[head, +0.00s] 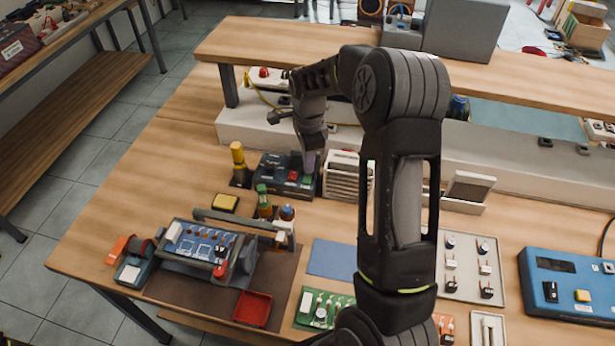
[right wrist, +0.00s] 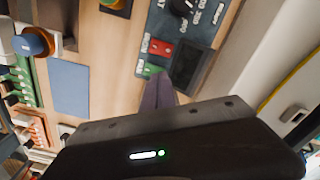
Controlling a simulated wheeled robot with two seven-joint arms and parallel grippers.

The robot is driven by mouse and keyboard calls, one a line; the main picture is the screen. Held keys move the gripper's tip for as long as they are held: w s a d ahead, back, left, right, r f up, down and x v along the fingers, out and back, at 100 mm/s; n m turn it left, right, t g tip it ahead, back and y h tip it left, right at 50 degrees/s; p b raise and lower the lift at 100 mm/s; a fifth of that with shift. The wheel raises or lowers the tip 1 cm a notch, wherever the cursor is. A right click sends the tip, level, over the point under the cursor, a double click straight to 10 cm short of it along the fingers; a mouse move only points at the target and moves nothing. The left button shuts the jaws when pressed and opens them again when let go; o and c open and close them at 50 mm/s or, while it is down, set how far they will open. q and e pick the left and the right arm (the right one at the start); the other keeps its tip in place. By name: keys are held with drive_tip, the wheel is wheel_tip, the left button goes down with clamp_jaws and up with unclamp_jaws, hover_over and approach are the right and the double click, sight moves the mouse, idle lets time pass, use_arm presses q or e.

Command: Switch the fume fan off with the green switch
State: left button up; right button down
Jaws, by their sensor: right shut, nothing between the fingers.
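A dark control box (head: 272,178) stands on the bench, with a green switch (head: 292,176) and a red switch (head: 307,180) on its top. In the right wrist view the green switch (right wrist: 151,70) sits beside the red switch (right wrist: 160,47), near a black knob. My right gripper (head: 309,163) points down over the box, its fingers shut and empty. In the right wrist view its fingertips (right wrist: 158,82) are close to the green switch; I cannot tell whether they touch. A white slatted box (head: 347,177), possibly the fume fan, stands just right of the control box. My left gripper is not in view.
A yellow-capped post (head: 238,163) and small bottles (head: 264,203) stand close to the control box. A raised wooden shelf (head: 270,46) runs behind. A circuit board holder (head: 203,243) and a red tray (head: 253,309) lie in front. A blue mat (head: 331,259) is clear.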

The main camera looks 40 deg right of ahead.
drive_tip(key=shift+f+b, duration=0.65)
drive_tip(key=shift+f, duration=0.3)
idle(0.3)
drive_tip(key=shift+r+p, duration=1.7)
drive_tip(key=shift+r, duration=0.7)
drive_tip(key=shift+r+p, duration=0.45)
drive_tip(key=shift+r, duration=0.7)
